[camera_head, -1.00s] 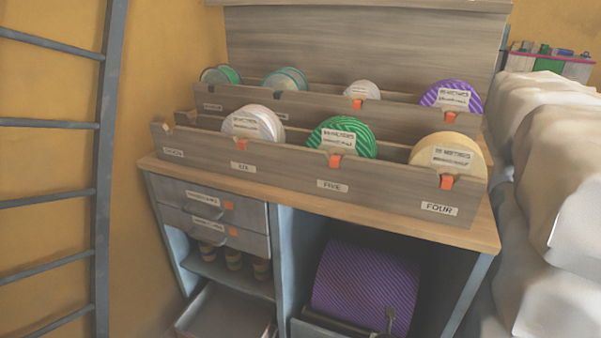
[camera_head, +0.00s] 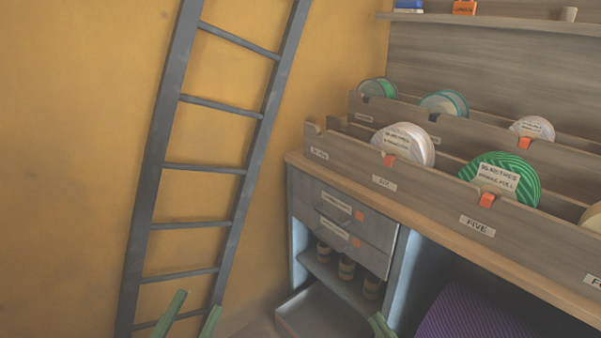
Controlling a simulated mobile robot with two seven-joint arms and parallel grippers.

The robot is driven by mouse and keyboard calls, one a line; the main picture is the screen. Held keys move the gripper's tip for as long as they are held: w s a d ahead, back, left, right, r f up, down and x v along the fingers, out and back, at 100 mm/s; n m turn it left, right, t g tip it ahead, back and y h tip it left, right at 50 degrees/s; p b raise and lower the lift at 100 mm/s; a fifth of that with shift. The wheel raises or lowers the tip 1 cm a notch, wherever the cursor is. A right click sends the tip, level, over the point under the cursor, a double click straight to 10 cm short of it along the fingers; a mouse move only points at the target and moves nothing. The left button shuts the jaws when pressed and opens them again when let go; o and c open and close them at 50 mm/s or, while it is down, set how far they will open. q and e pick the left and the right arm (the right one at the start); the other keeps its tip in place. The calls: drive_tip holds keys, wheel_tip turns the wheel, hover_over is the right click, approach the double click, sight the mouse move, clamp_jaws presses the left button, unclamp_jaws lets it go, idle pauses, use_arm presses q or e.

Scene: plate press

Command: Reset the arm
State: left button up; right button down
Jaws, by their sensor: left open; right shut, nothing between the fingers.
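My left gripper (camera_head: 199,301) shows at the bottom edge, left of centre. Its two green fingers are apart with nothing between them, in front of the foot of the ladder. My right gripper (camera_head: 379,324) shows only as a green tip at the bottom edge, in front of the lower part of the cabinet. It is shut with nothing seen in it. The arms behind both grippers are out of view.
A grey ladder (camera_head: 166,120) leans against the yellow wall (camera_head: 70,150). To the right, a wooden rack (camera_head: 430,200) with several ribbon spools stands on a cabinet. An open drawer (camera_head: 325,318) lies low, and a purple roll (camera_head: 470,318) is at bottom right.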

drive_tip(key=s+r+m+t+y+p, duration=0.1)
drive_tip(key=s+r+m+t, duration=0.25)
drive_tip(key=r, duration=0.65)
wheel_tip(320, 180, down, 6)
drive_tip(key=w+d+m+g+h+p, duration=0.15)
drive_tip(key=m+g+h+p, duration=0.35)
drive_tip(key=p, duration=0.8)
use_arm(q)
drive_tip(key=s+a+f+n+g+y+p, duration=0.1)
drive_tip(key=s+f+n+g+y+p, duration=0.2)
drive_tip(key=f+g+p, duration=0.2)
drive_tip(key=s+a+f+n+g+y+p, duration=0.2)
drive_tip(key=s+f+g+y+p, duration=0.1)
drive_tip(key=f+g, duration=0.4)
drive_tip(key=shift+s+f+n+p, duration=0.4)
drive_tip(key=shift+s+f+p, duration=0.35)
drive_tip(key=shift+p, duration=0.5)
use_arm(e)
drive_tip(key=s+d+f+g+h, duration=0.1)
drive_tip(key=s+d+f+g, duration=0.1)
drive_tip(key=s+f+g, duration=0.6)
drive_tip(key=shift+s+f, duration=0.2)
drive_tip(key=shift+s, duration=0.45)
use_arm(q)
drive_tip(key=shift+s+a, duration=0.1)
use_arm(e)
drive_tip(key=shift+s, duration=0.15)
